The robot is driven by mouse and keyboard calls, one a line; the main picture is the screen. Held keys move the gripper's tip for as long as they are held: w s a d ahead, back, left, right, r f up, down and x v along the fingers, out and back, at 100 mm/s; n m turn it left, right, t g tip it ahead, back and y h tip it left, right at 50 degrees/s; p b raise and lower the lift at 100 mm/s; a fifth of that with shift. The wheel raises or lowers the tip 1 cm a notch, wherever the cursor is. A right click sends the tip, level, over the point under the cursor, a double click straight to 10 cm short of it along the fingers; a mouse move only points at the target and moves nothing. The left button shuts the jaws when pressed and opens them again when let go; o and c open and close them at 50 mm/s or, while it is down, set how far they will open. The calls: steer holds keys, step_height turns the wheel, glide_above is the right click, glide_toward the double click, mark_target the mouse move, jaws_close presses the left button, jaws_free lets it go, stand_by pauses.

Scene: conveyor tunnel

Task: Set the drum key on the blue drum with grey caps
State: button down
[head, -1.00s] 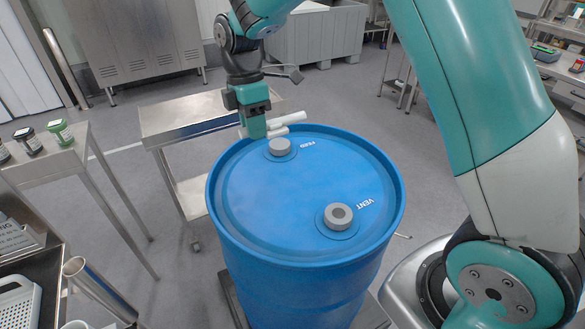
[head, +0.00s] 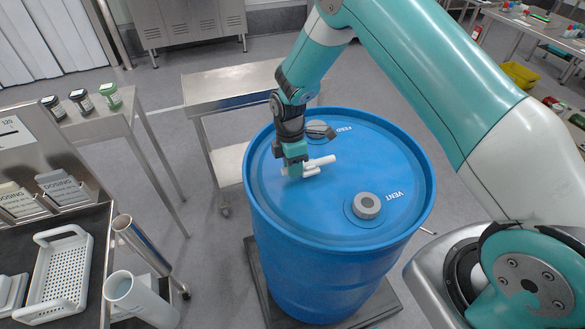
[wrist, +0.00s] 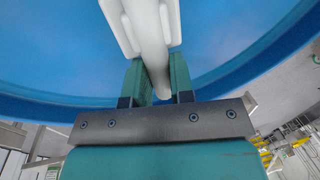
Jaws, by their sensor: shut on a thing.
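The blue drum (head: 330,225) stands upright with two grey caps on its lid. The cap by the word VENT (head: 366,206) is in plain view; the cap by the word FEED (head: 318,130) is partly hidden by my arm. My gripper (head: 297,170) is over the left part of the lid, shut on the white drum key (head: 320,162). The key lies roughly level, its bar pointing right between the two caps. I cannot tell whether it touches the lid. In the wrist view, the white key (wrist: 152,40) sits between the green fingers (wrist: 155,85), with blue behind.
A steel cart (head: 235,88) stands behind the drum. At left are a side table with small jars (head: 82,100), a bench with a white perforated basket (head: 60,270), a steel tube (head: 140,243) and a white cylinder (head: 140,298). The lid's right side is clear.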

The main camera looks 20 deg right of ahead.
steer(key=shift+f, duration=1.05)
steer(key=shift+f, duration=0.2)
steer(key=c, duration=1)
jaws_free()
steer(key=shift+r, duration=0.15)
